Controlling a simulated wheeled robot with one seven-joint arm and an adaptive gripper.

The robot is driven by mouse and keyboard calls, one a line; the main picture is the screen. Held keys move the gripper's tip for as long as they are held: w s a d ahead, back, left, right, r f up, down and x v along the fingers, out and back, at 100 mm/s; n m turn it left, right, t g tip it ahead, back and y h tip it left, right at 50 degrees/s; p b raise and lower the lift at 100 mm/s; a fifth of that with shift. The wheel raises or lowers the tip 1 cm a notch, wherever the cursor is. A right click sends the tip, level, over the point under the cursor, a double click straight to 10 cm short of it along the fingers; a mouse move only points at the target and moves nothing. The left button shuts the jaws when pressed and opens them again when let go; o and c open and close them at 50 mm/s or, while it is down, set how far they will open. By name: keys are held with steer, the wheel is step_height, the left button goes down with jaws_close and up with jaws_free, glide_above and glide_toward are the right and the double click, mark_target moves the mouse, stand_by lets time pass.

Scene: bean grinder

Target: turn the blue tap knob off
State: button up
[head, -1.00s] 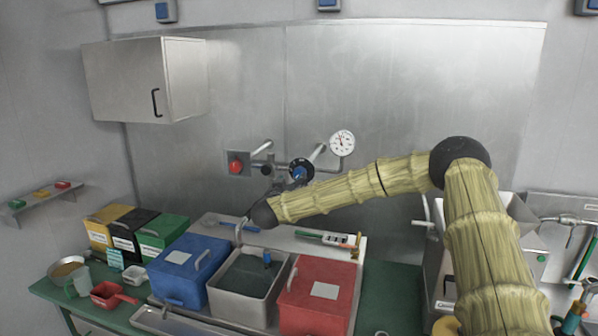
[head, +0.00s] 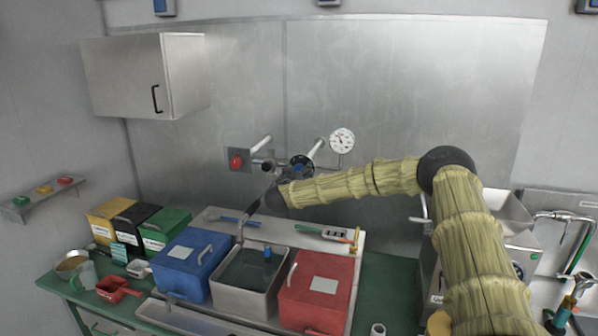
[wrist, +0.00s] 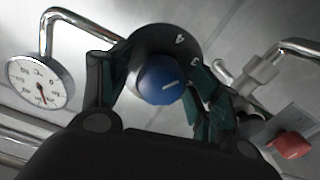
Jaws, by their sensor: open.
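The blue tap knob (wrist: 162,80) sits on a dark numbered dial (wrist: 178,42) in the wrist view, with a white line on its face. My gripper (wrist: 155,92) is open, with one green-padded finger on each side of the knob. I cannot tell whether the fingers touch it. In the head view the dark dial (head: 303,162) is on the back wall pipework, and the knob is mostly hidden by my arm. My gripper (head: 283,182) is dark and small there, just below the dial.
A red button (head: 237,161) is on a wall plate to the left. Below are a blue bin (head: 185,262), a metal basin (head: 250,282) with a spout, and a red bin (head: 318,285).

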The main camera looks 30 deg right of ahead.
steer(key=c, duration=1)
steer(key=shift+c, duration=0.2)
